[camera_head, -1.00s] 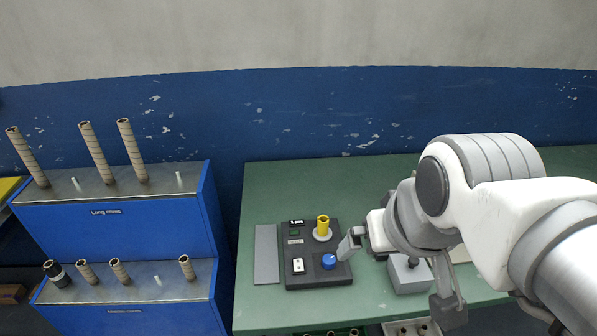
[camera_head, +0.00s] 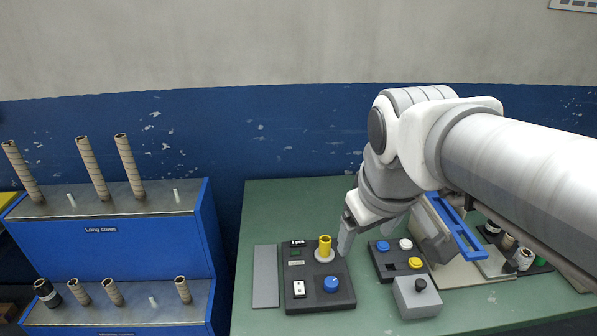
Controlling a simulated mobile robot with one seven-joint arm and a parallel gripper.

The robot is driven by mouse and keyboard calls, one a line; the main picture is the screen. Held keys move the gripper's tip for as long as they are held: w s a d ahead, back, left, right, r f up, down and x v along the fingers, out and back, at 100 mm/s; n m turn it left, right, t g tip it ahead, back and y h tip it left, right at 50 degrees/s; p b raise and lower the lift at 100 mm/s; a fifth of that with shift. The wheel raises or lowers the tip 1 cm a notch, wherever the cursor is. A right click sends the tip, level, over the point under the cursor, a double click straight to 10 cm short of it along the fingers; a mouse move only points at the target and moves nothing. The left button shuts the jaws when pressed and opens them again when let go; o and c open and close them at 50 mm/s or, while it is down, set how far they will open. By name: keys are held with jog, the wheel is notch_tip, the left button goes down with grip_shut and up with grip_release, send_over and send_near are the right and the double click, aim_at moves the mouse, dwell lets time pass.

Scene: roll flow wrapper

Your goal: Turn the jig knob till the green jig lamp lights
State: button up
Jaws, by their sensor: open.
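The jig (camera_head: 318,298) is a dark box on the green table, with a blue knob (camera_head: 331,284) at its front right. A yellow cylinder (camera_head: 325,246) stands upright on a pale ring behind the knob. A small dark-green patch (camera_head: 295,253) at the back left of the jig may be the lamp; it does not look brightly lit. My gripper (camera_head: 346,238) is open, pointing down near the jig's back right corner, behind and apart from the blue knob. One finger shows clearly; the other is largely hidden.
A white switch (camera_head: 299,289) is on the jig. To the right are a button panel (camera_head: 384,267), a grey box with a black knob (camera_head: 417,300) and a blue frame (camera_head: 458,228). A blue rack with cores (camera_head: 110,240) stands left. A grey plate (camera_head: 265,275) lies beside the jig.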

jog(key=w+f+n+g+b, duration=0.25)
jog(key=w+f+n, duration=0.3)
jog(key=w, duration=0.35)
jog(key=n+g+b, duration=0.2)
jog(key=n+b, duration=0.2)
jog(key=n, duration=0.2)
send_over(331, 281)
notch_tip(331, 281, down, 11)
jog(key=shift+y, duration=0.3)
notch_tip(331, 281, down, 18)
jog(key=b, duration=0.3)
jog(key=shift+r+b, duration=0.15)
jog(key=shift+b, duration=0.15)
grip_shut()
